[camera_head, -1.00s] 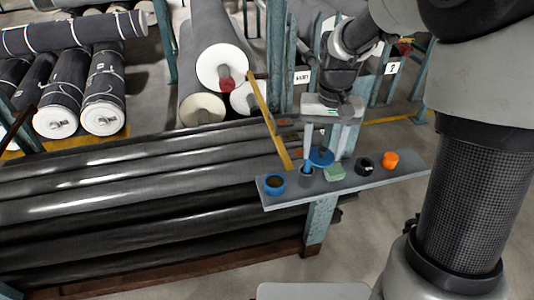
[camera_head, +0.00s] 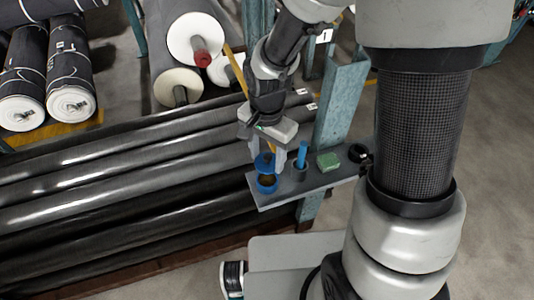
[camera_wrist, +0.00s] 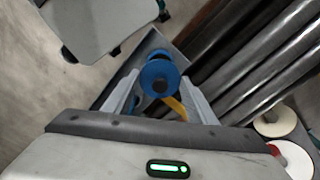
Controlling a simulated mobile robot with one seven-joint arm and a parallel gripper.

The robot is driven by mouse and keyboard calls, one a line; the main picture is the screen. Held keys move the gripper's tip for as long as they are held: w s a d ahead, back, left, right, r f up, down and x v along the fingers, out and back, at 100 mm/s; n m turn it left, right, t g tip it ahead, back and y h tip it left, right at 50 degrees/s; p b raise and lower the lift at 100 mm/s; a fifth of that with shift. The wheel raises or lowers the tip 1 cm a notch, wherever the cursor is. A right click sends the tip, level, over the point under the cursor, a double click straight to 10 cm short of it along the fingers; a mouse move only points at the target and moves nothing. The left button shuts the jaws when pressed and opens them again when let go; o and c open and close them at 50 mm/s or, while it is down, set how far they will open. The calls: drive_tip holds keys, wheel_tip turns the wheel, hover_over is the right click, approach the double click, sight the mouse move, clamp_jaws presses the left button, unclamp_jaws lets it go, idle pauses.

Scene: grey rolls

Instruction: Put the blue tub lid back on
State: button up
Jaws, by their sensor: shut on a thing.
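The blue lid (camera_head: 265,161) is held between the fingers of my gripper (camera_head: 267,166), just above the blue tub (camera_head: 267,185). The tub stands open near the left end of the narrow grey shelf (camera_head: 290,190), with a dark inside. In the wrist view the lid (camera_wrist: 160,72) is a round disc with a dark knob, between the two fingers of my gripper (camera_wrist: 159,84). It hides part of the tub (camera_wrist: 157,54) beyond. A small gap seems to show between lid and tub in the head view; exact alignment is hard to tell.
Right of the tub on the shelf stand a blue stick (camera_head: 302,154) in a grey holder, a green block (camera_head: 328,161) and a black round item (camera_head: 358,152). A teal post (camera_head: 340,105) rises behind. Long dark rolls (camera_head: 130,175) lie to the left. A yellow strip (camera_head: 234,68) leans behind my gripper.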

drive_tip(key=shift+f, duration=0.15)
drive_tip(key=shift+f+b, duration=2.5)
drive_tip(key=shift+f, duration=0.25)
drive_tip(key=shift+f+b, duration=0.15)
drive_tip(key=shift+b, duration=0.15)
drive_tip(key=shift+f+b, duration=0.65)
drive_tip(key=shift+f, duration=0.1)
drive_tip(key=o, duration=1.1)
wheel_tip(320, 180, up, 18)
drive_tip(key=p, duration=0.3)
drive_tip(key=shift+f, duration=0.2)
